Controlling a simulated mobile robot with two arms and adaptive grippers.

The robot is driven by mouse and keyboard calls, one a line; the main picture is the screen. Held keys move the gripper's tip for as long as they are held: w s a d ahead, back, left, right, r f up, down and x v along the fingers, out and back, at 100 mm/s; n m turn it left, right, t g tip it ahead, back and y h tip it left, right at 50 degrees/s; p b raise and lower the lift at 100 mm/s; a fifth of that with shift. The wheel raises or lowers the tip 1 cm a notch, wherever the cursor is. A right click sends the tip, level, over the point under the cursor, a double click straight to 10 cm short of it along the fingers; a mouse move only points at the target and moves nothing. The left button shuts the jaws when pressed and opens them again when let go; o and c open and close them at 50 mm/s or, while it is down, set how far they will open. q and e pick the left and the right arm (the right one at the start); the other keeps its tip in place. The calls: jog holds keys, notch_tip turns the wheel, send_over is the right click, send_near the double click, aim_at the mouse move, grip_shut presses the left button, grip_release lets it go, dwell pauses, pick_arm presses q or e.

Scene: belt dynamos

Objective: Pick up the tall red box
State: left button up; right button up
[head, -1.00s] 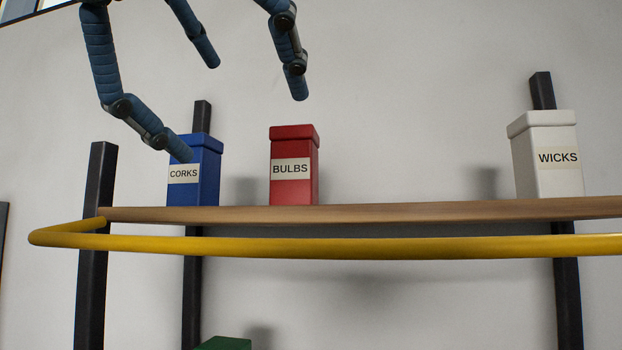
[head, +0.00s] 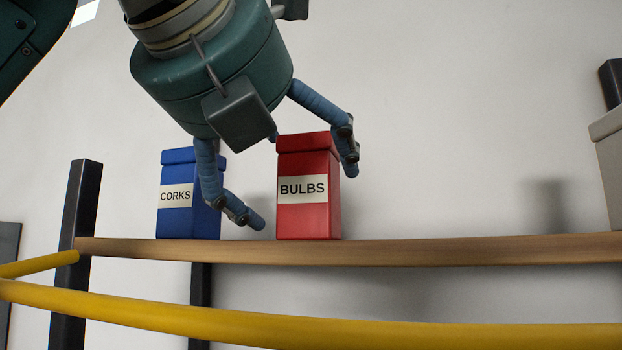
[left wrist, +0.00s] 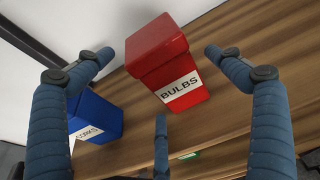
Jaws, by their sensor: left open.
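The tall red box (head: 308,215), labelled BULBS, stands upright on the wooden shelf (head: 450,251). My left gripper (head: 303,195) comes down from the upper left, with blue jointed fingers spread open. One finger shows left of the red box and another at its upper right. In the left wrist view the red box (left wrist: 170,62) sits between the two far fingertips, with the third finger (left wrist: 161,140) below it. Gaps show between the fingers and the box in that view. My right gripper is out of view.
A blue box (head: 175,222) labelled CORKS stands just left of the red one, partly behind a finger. A pale box (head: 610,165) is cut off at the right edge. A yellow rail (head: 400,333) runs before the shelf.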

aim_at(299, 179)
pick_arm(q)
jog(key=shift+w+d+p, duration=0.25)
jog(key=shift+w+p, duration=0.05)
jog(key=shift+w, duration=0.35)
jog(key=shift+w+d+p, duration=0.2)
jog(key=shift+w+p, duration=0.05)
jog(key=shift+w, duration=0.35)
jog(key=shift+w+f, duration=0.25)
jog(key=shift+w, duration=0.1)
jog(key=shift+w+d, duration=0.1)
jog(key=shift+w, duration=0.05)
jog(key=shift+f, duration=0.1)
jog(key=c, duration=1.5)
jog(key=shift+c, duration=0.2)
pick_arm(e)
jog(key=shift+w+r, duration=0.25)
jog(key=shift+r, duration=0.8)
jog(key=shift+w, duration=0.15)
